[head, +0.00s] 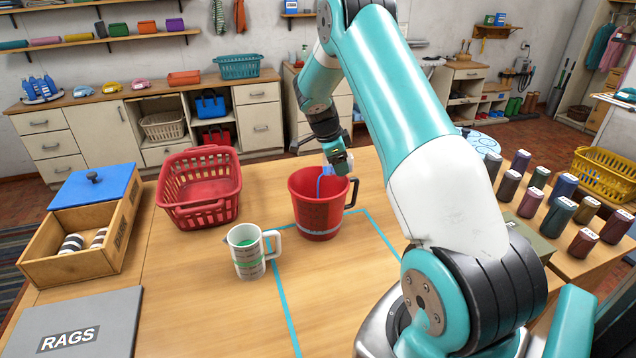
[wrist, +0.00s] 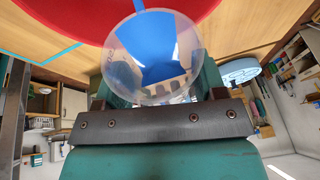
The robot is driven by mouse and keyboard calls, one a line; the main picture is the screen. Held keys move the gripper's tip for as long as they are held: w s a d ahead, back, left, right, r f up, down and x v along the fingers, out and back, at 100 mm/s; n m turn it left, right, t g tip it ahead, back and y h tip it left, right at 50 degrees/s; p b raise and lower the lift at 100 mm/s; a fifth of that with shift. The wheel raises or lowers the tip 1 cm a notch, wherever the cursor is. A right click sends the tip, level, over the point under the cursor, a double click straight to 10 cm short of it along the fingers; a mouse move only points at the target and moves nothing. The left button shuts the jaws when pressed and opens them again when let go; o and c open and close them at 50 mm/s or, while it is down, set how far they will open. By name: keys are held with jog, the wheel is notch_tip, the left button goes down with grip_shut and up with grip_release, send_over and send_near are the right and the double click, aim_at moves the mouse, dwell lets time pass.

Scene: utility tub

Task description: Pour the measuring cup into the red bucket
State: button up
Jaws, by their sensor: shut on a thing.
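My gripper (head: 338,160) hangs over the rim of the red bucket (head: 318,220), which stands upright on the table with its dark handle to the right. In the wrist view, my gripper is shut on a clear, round measuring cup (wrist: 112,62) with blue inside. In the head view, only a small blue part of the cup (head: 324,184) shows at the bucket's mouth, below the jaws. The cup seems tilted, but its exact angle is hard to tell. The bucket's red rim (wrist: 120,12) shows at the top of the wrist view. The bucket's inside is mostly hidden.
A white jug (head: 249,262) with green inside stands left of the bucket. A red basket (head: 205,212), a wooden box (head: 55,255) and a grey RAGS lid (head: 75,325) lie further left. Several dark jars (head: 531,203) stand at right. Blue tape (head: 283,308) marks the table.

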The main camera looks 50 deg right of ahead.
jog(key=shift+a+f, duration=0.1)
jog(key=shift+w+a+g+h, duration=0.15)
jog(key=shift+g+h, duration=0.15)
jog(key=shift+h, duration=0.2)
dwell(0.5)
